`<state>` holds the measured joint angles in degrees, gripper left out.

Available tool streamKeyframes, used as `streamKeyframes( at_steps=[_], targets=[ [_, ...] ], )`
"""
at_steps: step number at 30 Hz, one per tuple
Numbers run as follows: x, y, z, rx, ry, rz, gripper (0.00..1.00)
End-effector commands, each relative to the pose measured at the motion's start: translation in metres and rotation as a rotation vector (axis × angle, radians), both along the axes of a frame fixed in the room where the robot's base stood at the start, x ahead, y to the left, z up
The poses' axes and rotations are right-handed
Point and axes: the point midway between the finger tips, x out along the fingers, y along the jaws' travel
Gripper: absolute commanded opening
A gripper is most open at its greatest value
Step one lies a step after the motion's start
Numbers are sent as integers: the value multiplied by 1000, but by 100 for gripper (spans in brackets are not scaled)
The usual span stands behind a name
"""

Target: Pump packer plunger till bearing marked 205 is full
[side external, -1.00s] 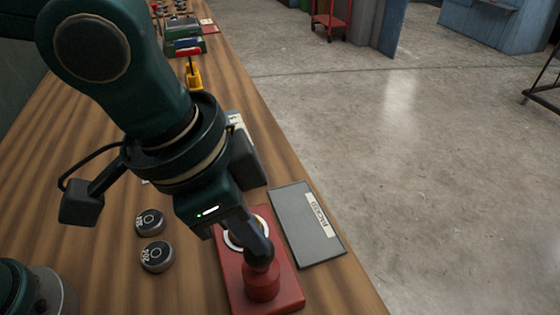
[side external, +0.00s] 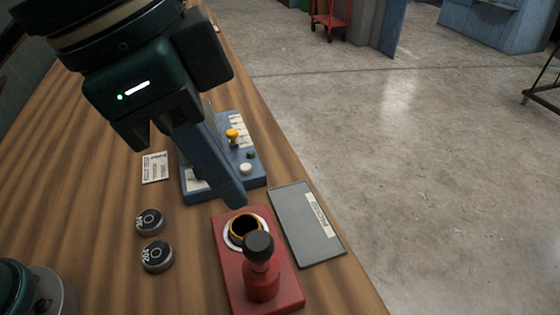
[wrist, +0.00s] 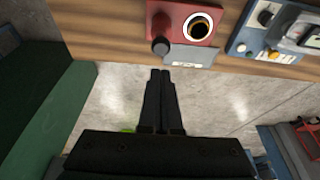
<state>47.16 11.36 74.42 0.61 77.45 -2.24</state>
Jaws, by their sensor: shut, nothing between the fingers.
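The red packer (side external: 235,275) stands near the table's right edge. Its plunger (side external: 258,247) has a black knob on a red boss, and also shows in the wrist view (wrist: 160,46). A bearing (side external: 246,222) with an orange-brown ring sits in the packer's white round seat; its marking is not readable. Two dark capped bearings, one upper (side external: 150,221) and one lower (side external: 157,256), lie left of the packer; the lower looks marked 204. My gripper (side external: 238,200) is shut and empty, above and apart from the plunger; its closed fingers (wrist: 160,74) show in the wrist view.
A grey plate (side external: 295,215) labelled PACKED lies right of the packer. A blue device (side external: 193,192) with a yellow knob and buttons stands behind it, beside a paper card (side external: 155,168). Wood is bare around the two loose bearings; the table edge drops to concrete floor at right.

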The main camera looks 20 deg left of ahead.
Motion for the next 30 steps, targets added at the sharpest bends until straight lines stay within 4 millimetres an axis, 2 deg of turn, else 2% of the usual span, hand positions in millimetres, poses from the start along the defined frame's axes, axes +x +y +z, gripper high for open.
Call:
streamKeyframes(
  at_steps=[4, 10, 30],
  targets=[
    [-5, 4, 24, -3, -4, -1, 0],
    [-8, 8, 40, -1, -2, -1, 0],
    [-9, 9, 44, -1, -1, 0, 0]
  ],
)
